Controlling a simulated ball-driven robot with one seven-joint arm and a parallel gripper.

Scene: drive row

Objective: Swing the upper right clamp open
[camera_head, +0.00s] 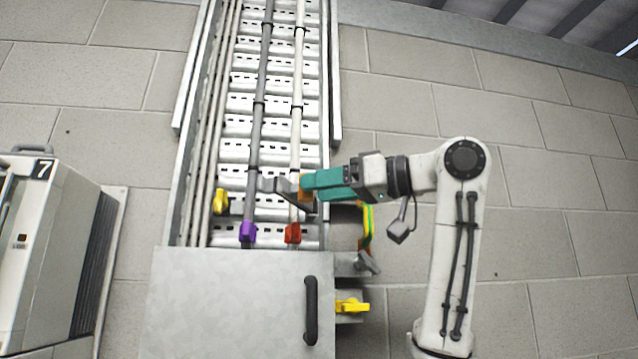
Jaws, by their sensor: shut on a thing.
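The upper right clamp shows as an orange piece (305,188) beside a dark grey bar (272,185) that lies across the cables in the tray. My gripper (308,184), with teal fingers, reaches in from the right and is shut on the orange piece. The fingers hide part of the clamp, so I cannot tell how far it is swung. A grey cable (260,90) and a white cable (297,80) run up the tray behind it.
A purple piece (247,232) and a red piece (293,233) sit just below on the cables. Yellow pieces are at the left (220,201) and lower right (352,306). A metal cover (230,300) with a black handle (311,310) lies below. A cabinet marked 7 (50,230) stands left.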

